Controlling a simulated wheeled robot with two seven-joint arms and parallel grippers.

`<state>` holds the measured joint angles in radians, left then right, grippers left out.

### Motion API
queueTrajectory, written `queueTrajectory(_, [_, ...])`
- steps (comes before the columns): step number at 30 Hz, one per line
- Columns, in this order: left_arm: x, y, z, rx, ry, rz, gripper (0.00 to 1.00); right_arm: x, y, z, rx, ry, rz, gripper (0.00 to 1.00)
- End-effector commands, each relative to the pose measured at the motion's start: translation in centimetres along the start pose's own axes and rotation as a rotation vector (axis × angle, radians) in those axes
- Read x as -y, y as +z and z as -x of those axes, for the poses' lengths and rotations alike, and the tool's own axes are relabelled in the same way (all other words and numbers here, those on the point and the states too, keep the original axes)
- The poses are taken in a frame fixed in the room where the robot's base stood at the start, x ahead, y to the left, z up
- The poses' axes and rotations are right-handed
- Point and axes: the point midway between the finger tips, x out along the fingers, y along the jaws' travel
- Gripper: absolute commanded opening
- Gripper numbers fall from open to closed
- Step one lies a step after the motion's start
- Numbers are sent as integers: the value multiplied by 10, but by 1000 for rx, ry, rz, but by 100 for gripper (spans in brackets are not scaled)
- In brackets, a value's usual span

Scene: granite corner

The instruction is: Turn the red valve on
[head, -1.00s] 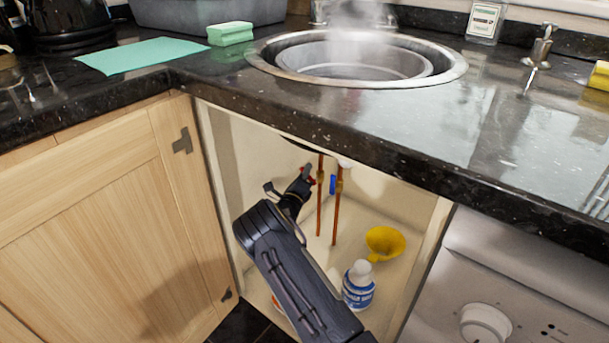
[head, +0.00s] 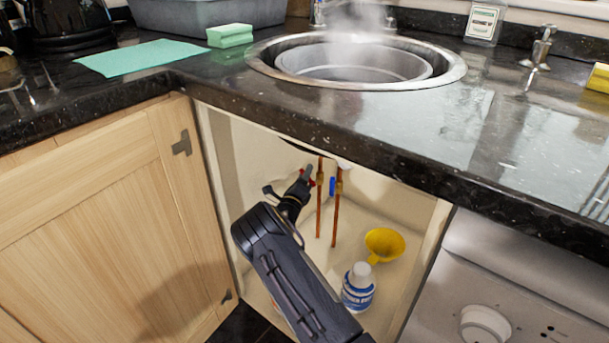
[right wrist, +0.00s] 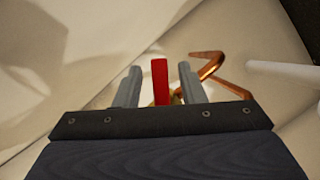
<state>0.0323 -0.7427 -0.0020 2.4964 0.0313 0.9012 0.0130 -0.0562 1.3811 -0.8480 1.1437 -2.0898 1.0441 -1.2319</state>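The red valve (right wrist: 160,82) shows in the right wrist view as an upright red lever between my two fingers, with a gap on each side. My right gripper (right wrist: 159,86) is open around it. In the head view my right gripper (head: 305,176) reaches into the open cupboard under the sink, beside the left copper pipe (head: 319,212). My left gripper is not in view.
A blue valve handle (head: 333,186) sits close right, by a second copper pipe (head: 336,218). A yellow funnel (head: 385,243) and a white-blue bottle (head: 358,289) stand on the cupboard floor. The granite counter edge (head: 330,140) overhangs the opening; the cupboard door (head: 110,230) is at left.

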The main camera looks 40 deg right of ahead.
Motion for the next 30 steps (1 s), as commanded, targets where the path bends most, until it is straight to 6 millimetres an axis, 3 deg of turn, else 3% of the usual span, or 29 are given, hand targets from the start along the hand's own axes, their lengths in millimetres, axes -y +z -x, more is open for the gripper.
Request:
queueTrajectory(12, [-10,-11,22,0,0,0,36,1,2,64,1,4,2,36])
queueTrajectory(25, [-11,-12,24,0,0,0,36,0,0,75,0,2,0,36])
queueTrajectory(30, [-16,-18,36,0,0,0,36,3,0,90,-6,2,0,36])
